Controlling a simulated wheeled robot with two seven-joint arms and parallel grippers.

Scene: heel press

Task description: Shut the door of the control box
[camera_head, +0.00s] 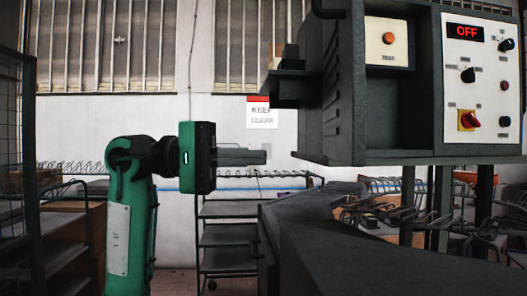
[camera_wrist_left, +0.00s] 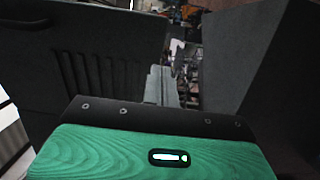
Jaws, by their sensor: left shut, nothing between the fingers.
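A dark grey machine housing (camera_head: 345,90) hangs at the upper right in the head view, with slots in its left side. Its white control panel (camera_head: 460,95) shows a red OFF display, knobs and a red-and-yellow switch. My right gripper is not in view.
A dark grey slab-like body (camera_head: 340,255) fills the lower middle and right. A shelf trolley (camera_head: 230,236) stands behind my left arm. Wire racks stand behind the housing on the right. A shelving frame (camera_head: 50,240) is at the left. A KEEP CLEAR sign (camera_head: 262,113) hangs on the wall.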

